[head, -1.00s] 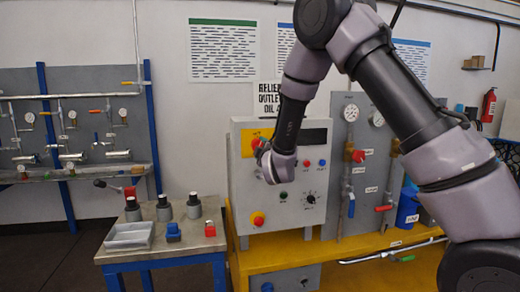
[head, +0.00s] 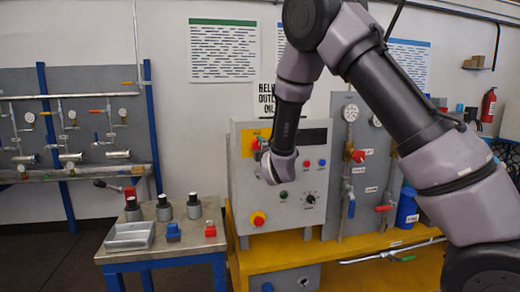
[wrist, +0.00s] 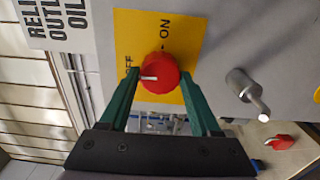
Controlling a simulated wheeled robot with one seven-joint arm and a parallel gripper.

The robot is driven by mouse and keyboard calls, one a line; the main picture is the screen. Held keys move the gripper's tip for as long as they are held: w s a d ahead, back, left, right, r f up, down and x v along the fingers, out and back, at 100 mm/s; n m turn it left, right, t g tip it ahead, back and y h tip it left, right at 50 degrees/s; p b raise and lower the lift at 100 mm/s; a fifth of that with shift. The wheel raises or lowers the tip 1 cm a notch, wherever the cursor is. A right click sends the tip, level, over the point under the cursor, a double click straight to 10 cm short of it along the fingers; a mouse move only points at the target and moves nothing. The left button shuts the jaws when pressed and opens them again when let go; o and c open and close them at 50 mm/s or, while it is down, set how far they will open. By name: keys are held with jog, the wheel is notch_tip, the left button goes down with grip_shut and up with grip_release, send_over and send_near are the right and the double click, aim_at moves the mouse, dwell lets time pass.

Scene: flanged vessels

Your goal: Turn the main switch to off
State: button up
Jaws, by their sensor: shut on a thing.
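The main switch is a red round knob (wrist: 160,72) on a yellow plate (wrist: 185,30) with ON and OFF lettering. The wrist view shows the knob between the two green fingers of my gripper (wrist: 160,78), which is shut on it. The knob's white mark lies across its left part and points left in the wrist view, toward the side with the OFF lettering. One finger partly covers that lettering. In the head view the red knob (head: 257,143) shows at the upper left of the grey control box (head: 310,205), with my wrist just in front.
The box also carries a red-and-yellow stop button (head: 258,218), a black dial (head: 310,198) and small coloured buttons. Gauges and valves stand to its right. A small table (head: 160,255) with a tray and several vessels stands to the left.

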jog(key=shift+f, duration=0.1)
jog(key=o, duration=1.4)
jog(key=v, duration=1.1)
jog(key=shift+w, duration=0.1)
